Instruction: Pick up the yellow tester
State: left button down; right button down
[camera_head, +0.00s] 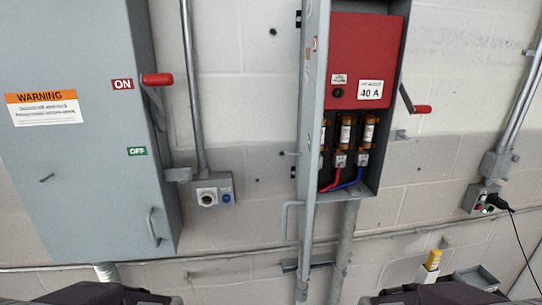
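A small yellow object (433,260), which looks like the yellow tester, stands slightly tilted low at the right. It has a yellow top and a paler part below. Its lower end is close to a dark part of my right arm at the bottom edge, and I cannot tell what it rests on. Dark parts of my two arms show at the bottom left and bottom right. Neither gripper's fingers can be seen.
A closed grey cabinet (85,200) with a red ON/OFF lever fills the left. An open fuse box (378,185), its door (312,150) swung out toward me, stands centre right. A wall outlet (482,198) with a black plug and cord is at the right.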

aim_at(435, 256)
jog(key=j+z, duration=0.7)
jog(key=i+l, duration=0.05)
jog(key=l, duration=0.05)
